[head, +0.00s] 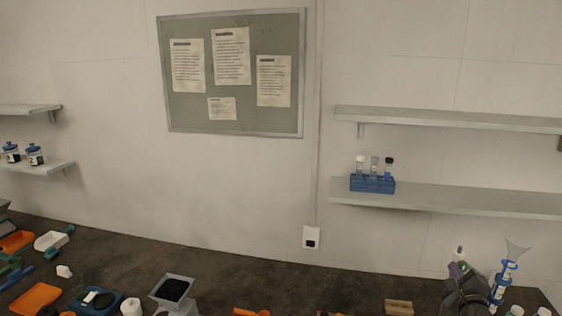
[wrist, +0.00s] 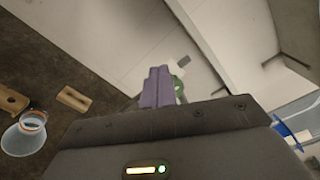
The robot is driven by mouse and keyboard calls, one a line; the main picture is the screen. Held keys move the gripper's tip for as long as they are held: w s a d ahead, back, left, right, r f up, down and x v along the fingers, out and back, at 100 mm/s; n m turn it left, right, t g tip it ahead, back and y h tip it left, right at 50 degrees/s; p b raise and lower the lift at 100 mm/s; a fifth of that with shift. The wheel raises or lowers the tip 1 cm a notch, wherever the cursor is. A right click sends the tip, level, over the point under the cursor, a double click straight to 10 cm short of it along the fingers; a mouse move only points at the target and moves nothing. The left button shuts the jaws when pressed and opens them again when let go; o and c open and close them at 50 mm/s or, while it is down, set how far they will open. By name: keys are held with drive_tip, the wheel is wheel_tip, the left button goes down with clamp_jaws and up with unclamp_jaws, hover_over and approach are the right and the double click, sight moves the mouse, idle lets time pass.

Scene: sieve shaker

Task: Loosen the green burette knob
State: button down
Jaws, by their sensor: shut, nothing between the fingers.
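My gripper (wrist: 158,85) shows its two purple fingers pressed together in the wrist view, with nothing seen between them. A small green part (wrist: 179,88), which looks like the green burette knob, shows just right of the fingertips, partly hidden behind them. A whitish piece (wrist: 183,62) lies beyond it. I cannot tell whether the fingers touch the green part. In the head view my gripper (head: 459,269) is at the lower right, beside a blue stand with a clear funnel (head: 517,249) on top. The green knob cannot be made out there.
Shelves on the right wall carry a blue tube rack (head: 372,184). A clear flared vessel (wrist: 22,138) shows in the wrist view.

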drive_tip(key=shift+a, duration=0.15)
drive_tip(key=v, duration=0.6)
drive_tip(key=shift+p, duration=0.35)
drive_tip(key=shift+w, duration=0.1)
